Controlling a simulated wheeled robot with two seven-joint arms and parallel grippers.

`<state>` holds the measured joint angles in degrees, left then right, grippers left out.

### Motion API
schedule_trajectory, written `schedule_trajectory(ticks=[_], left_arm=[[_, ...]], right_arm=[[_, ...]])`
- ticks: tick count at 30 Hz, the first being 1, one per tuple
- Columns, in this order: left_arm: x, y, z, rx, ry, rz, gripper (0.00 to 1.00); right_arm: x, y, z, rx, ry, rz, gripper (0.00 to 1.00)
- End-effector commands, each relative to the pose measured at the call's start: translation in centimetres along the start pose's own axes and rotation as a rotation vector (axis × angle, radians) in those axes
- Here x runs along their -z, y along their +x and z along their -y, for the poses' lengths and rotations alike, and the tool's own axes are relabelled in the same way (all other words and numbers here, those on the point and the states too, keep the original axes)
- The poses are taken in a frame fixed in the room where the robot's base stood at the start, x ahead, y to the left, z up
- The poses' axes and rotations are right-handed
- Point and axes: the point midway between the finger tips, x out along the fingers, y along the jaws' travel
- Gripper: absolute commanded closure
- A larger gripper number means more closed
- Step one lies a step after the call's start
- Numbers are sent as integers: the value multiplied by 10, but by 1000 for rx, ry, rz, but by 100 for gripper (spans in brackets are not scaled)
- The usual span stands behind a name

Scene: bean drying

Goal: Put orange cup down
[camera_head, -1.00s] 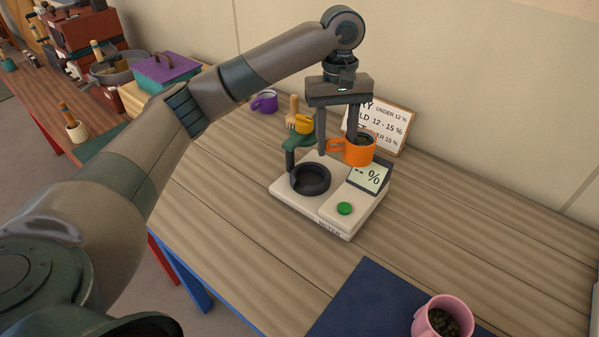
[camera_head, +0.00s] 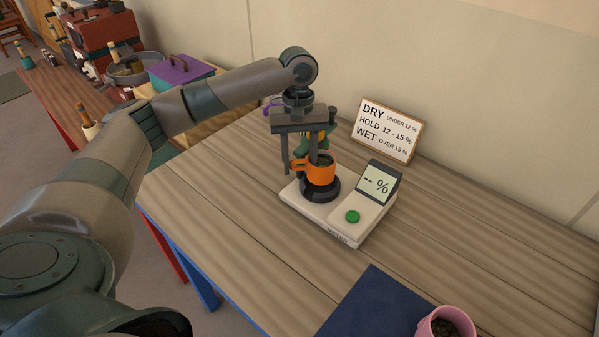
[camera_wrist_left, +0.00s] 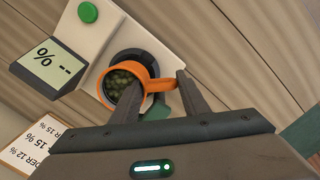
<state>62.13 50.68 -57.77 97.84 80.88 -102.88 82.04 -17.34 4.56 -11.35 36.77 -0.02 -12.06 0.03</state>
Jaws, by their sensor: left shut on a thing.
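The orange cup (camera_head: 321,173) holds dark green beans and stands upright at the black round holder (camera_head: 320,194) of the white moisture meter (camera_head: 338,229). In the left wrist view the cup (camera_wrist_left: 153,68) is over the dark ring (camera_wrist_left: 124,56); I cannot tell whether it touches it. My left gripper (camera_head: 300,168) comes from above and is shut on the cup's handle, which lies between its fingers in the left wrist view. My right gripper is not in view.
The meter has a display (camera_head: 377,183) reading "-- %" and a green button (camera_head: 352,216). A sign (camera_head: 387,130) stands behind it. A pink cup (camera_head: 436,323) with beans is at the front by a dark blue mat (camera_head: 372,303). The table's right side is clear.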

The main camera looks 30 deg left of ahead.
Motion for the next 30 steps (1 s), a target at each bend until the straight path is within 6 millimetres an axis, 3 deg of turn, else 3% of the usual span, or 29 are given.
schedule_trajectory(ticks=[8, 15, 27, 28, 30], left_arm=[[1, 12, 0, 2, -1, 2, 93], [4, 37, 0, 0, 0, 0, 93], [4, 41, 0, 0, 0, 0, 93], [5, 42, 0, 0, 0, 0, 54], [5, 42, 0, 0, 0, -1, 40]], right_arm=[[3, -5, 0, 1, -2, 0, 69], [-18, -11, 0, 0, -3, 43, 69], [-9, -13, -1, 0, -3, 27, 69], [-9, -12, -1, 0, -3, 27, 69], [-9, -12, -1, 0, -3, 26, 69]])
